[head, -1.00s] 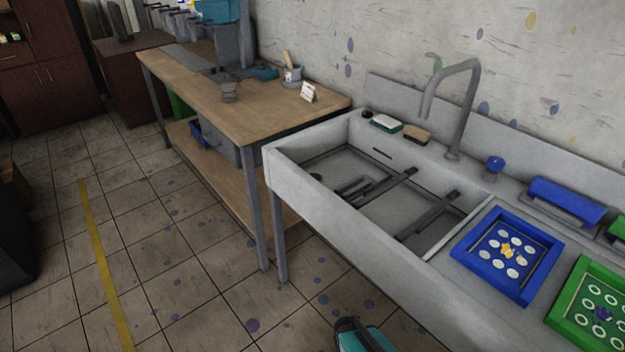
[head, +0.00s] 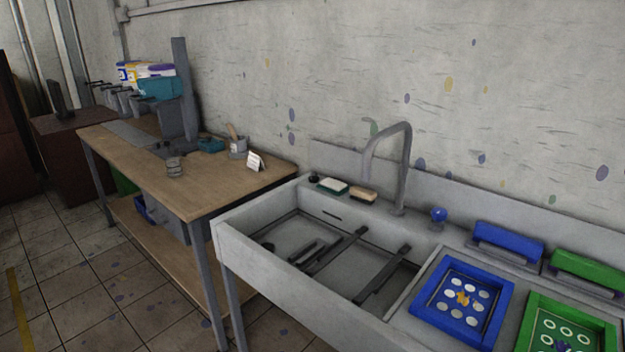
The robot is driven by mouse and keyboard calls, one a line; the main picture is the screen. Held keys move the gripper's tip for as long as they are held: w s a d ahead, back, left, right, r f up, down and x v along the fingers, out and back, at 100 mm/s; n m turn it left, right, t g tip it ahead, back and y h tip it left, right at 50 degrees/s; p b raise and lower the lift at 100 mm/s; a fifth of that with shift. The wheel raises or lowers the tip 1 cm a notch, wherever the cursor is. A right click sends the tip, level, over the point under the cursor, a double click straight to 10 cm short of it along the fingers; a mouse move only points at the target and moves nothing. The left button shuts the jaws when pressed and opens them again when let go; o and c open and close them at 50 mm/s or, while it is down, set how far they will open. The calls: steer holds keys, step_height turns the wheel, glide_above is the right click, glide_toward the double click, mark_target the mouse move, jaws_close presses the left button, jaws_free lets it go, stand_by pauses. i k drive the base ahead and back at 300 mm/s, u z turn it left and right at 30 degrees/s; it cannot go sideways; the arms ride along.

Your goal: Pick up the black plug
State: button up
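A small black plug (head: 314,177) sits on the back ledge of the grey sink (head: 225,234), near its left corner. It stands just left of a white and green block (head: 332,186). It looks small and dark, so its details are hard to tell. A dark round spot (head: 268,246) also shows on the left of the sink floor; it may be the drain. My gripper is not in view.
Dark bars (head: 383,275) lie across the basin. A tall grey faucet (head: 403,170) and a tan brush-like block (head: 363,195) stand on the ledge. Blue (head: 427,314) and green (head: 528,318) frames lie right. A wooden table (head: 215,195) stands left.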

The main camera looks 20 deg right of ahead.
mark_target(312, 178)
steer(key=k, duration=1.35)
steer(key=u, duration=0.3)
steer(key=i, duration=0.45)
steer(key=u, duration=0.55)
steer(key=i, duration=0.75)
steer(key=u, duration=0.55)
steer(key=i, duration=1.6)
steer(key=z, duration=0.25)
steer(key=i, duration=0.75)
steer(key=z, duration=0.3)
